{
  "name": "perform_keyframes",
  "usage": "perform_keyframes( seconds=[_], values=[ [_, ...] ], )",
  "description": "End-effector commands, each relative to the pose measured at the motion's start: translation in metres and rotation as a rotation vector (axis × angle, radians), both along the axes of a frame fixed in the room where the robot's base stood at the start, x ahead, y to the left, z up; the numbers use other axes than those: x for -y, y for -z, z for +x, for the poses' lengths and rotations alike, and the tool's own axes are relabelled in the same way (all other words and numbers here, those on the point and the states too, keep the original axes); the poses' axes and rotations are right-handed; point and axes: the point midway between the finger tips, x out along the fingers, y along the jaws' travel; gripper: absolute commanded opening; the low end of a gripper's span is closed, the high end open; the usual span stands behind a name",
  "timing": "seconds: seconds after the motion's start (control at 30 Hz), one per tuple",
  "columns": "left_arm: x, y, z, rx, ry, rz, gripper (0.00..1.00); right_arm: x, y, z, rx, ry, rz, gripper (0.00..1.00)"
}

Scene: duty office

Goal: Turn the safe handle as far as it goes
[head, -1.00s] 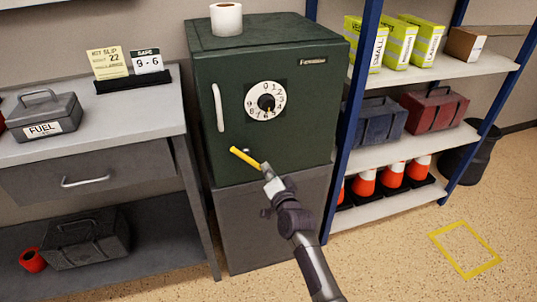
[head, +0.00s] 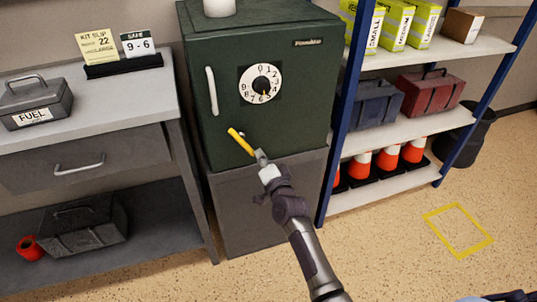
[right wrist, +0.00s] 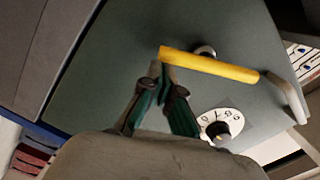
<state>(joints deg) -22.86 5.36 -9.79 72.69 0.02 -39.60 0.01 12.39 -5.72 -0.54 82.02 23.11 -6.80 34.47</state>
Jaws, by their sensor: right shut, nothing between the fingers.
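The yellow safe handle (head: 240,141) is a bar on the front of the dark green safe (head: 290,130), below the dial. It slopes down to the right in the head view. My right gripper (head: 261,156) is shut and empty at the bar's lower right end. In the right wrist view the handle (right wrist: 215,66) runs across the door with its hub behind it. My right fingertips (right wrist: 161,72) are beside its left end there; I cannot tell if they touch it. My left gripper is not in view.
The white numbered dial (head: 261,83) and a pale upright grip bar (head: 212,91) are on the safe door. A grey desk (head: 150,108) stands left. A blue-framed shelf (head: 395,135) with boxes and cones stands close on the right.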

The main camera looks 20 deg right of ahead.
Motion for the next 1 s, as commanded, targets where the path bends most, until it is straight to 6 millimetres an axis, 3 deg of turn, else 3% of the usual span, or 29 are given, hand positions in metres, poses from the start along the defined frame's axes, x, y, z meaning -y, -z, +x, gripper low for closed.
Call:
perform_keyframes(
  seconds=[0.5, 0.7, 1.0],
  values=[
    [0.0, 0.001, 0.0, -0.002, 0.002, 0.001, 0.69, 0.009, -0.003, -0.097, 0.004, 0.003, -0.001, 0.0],
    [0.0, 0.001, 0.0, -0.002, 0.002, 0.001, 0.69, 0.01, -0.005, -0.112, 0.006, 0.003, -0.001, 0.0],
    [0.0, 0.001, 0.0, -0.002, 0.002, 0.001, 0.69, 0.01, -0.005, -0.112, 0.006, 0.003, 0.0, 0.0]
  ],
)
